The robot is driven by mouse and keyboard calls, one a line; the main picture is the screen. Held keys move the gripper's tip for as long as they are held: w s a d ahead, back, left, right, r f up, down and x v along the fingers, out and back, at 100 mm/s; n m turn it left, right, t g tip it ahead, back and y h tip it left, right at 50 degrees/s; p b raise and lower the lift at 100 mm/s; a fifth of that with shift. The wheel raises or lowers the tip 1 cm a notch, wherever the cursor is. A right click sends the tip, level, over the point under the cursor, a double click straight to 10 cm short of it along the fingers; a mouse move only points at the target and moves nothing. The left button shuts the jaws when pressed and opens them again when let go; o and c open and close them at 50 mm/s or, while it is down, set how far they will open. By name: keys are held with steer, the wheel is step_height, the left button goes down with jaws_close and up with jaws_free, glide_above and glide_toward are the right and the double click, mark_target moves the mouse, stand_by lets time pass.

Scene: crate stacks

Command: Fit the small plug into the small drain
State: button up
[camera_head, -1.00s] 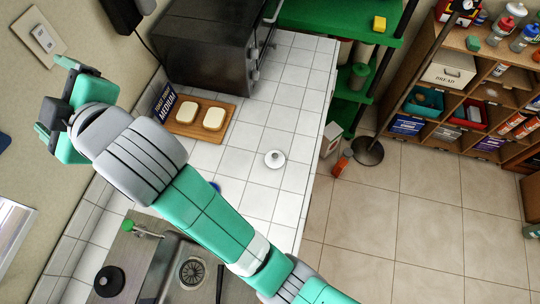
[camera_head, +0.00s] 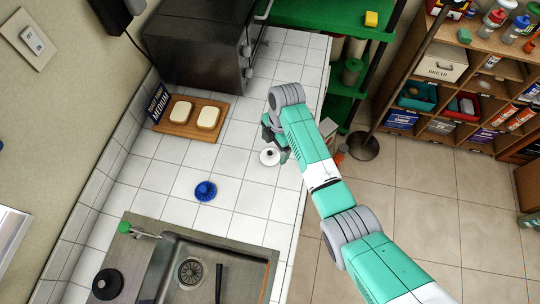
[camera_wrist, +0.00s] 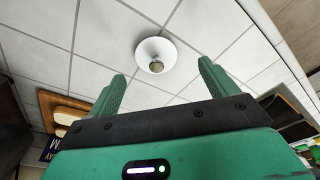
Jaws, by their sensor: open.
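A white round piece with a grey knob, looking like a small plug, lies on the white tiled counter; it shows in the head view (camera_head: 269,157) and the wrist view (camera_wrist: 153,47). My gripper (camera_head: 274,138) is beside and above it, open and empty. In the wrist view, the white piece is just beyond and between my green fingertips (camera_wrist: 160,73), apart from them. A round drain (camera_head: 190,271) with a dark strainer shows in the steel sink at the lower left. A larger black plug-like disc (camera_head: 107,283) lies on the sink's left ledge.
A blue round piece (camera_head: 205,190) lies on the counter between sink and white piece. A toast board (camera_head: 190,131) and a dark oven (camera_head: 195,45) stand behind. A green tap (camera_head: 125,228) rises at the sink's rim. The counter tiles between are mostly clear.

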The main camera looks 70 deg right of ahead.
mark_target(270, 153)
steer(key=f, duration=0.1)
steer(key=w+f, duration=0.1)
steer(key=f, duration=0.3)
steer(key=shift+w+a, duration=0.15)
steer(key=shift+a, duration=0.15)
steer(key=c, duration=1.1)
steer(key=shift+c, duration=0.2)
steer(key=shift+r, duration=0.15)
steer(key=shift+r, duration=0.3)
steer(key=r, duration=0.2)
steer(key=a+r, duration=0.1)
steer(key=shift+s, duration=0.35)
steer(key=s+a, duration=0.3)
steer(key=a, duration=0.1)
steer(key=s+a, duration=0.3)
steer(key=s+a+r, duration=0.1)
steer(key=s+a, duration=0.2)
steer(key=a, duration=0.1)
steer(key=shift+s+a, duration=0.2)
steer(key=shift+a, duration=0.1)
steer(key=shift+r, duration=0.1)
steer(key=shift+w, duration=0.15)
